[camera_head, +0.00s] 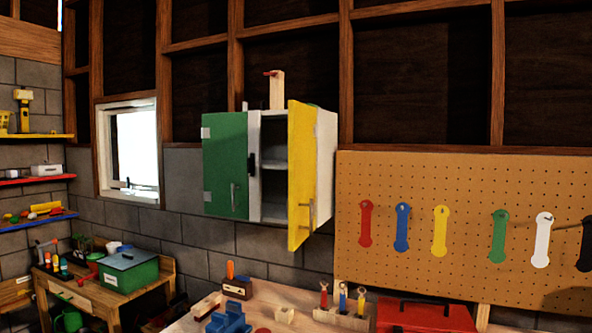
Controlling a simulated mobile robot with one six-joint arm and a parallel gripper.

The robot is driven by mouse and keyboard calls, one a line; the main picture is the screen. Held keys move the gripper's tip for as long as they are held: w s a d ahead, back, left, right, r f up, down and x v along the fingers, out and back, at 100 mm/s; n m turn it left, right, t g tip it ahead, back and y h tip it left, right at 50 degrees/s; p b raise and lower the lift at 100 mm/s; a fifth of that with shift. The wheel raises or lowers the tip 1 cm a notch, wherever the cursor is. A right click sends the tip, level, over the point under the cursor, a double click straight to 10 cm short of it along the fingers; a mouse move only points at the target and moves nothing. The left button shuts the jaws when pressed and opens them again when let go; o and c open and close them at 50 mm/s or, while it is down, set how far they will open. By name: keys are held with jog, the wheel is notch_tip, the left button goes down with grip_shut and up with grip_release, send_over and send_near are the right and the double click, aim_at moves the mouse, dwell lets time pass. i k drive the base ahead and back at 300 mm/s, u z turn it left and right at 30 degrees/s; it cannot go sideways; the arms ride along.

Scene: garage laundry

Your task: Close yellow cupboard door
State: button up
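The yellow cupboard door (301,174) stands open on the right side of the white wall cupboard (325,165). It swings out toward me and is seen at a steep angle. A metal bar handle (311,214) sits on its lower part. Between the doors, pale inner shelves (274,166) show. My gripper is not in view.
A workbench (270,297) below the cupboard holds blue blocks (228,320), a red toolbox (425,316) and a wooden tool rack (342,317). A pegboard (465,180) with coloured wrench shapes is on the right. A wooden block (277,92) stands on the cupboard.

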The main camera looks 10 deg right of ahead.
aim_at(302, 131)
jog(key=u, duration=0.05)
jog(key=i, duration=1)
jog(key=z, duration=0.05)
